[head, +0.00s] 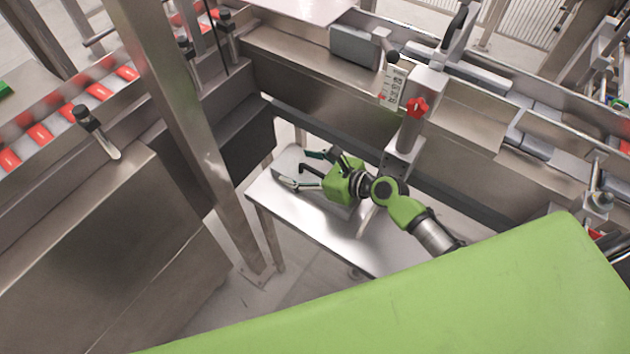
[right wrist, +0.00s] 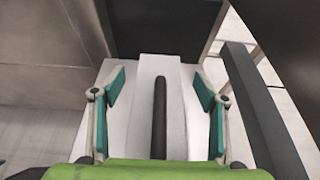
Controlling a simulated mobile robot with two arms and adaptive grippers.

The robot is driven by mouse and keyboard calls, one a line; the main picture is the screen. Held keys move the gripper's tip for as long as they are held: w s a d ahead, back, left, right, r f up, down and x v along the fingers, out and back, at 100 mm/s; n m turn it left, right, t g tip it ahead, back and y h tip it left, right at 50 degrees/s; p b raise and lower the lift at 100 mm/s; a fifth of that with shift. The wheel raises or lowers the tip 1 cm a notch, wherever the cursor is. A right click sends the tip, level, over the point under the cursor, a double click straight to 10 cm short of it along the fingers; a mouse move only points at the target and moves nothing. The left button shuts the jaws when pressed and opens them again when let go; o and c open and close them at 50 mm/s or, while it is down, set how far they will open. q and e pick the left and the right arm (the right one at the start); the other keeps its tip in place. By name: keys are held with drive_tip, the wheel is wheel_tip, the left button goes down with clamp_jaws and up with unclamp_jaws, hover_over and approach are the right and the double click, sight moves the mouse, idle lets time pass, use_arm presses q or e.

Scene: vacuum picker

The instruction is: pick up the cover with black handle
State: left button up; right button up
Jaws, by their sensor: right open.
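The cover is a light grey block (right wrist: 175,125) with a long black handle (right wrist: 160,118) along its middle. It lies on a small metal table (head: 335,231); in the head view the cover (head: 287,160) is partly hidden by my gripper. My right gripper (head: 301,169) is open, reaching in from the right above the cover. In the right wrist view its teal-padded fingers (right wrist: 159,88) stand on either side of the cover and handle, apart from the handle. My left gripper is not in view.
A steel post (head: 180,110) rises left of the table. Red packs (head: 98,91) lie on a conveyor at left. The table's front part is bare.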

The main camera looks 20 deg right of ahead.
drive_tip(key=shift+c, duration=0.4)
drive_tip(key=c, duration=1.3)
drive_tip(key=shift+c, duration=0.5)
drive_tip(key=shift+r, duration=0.15)
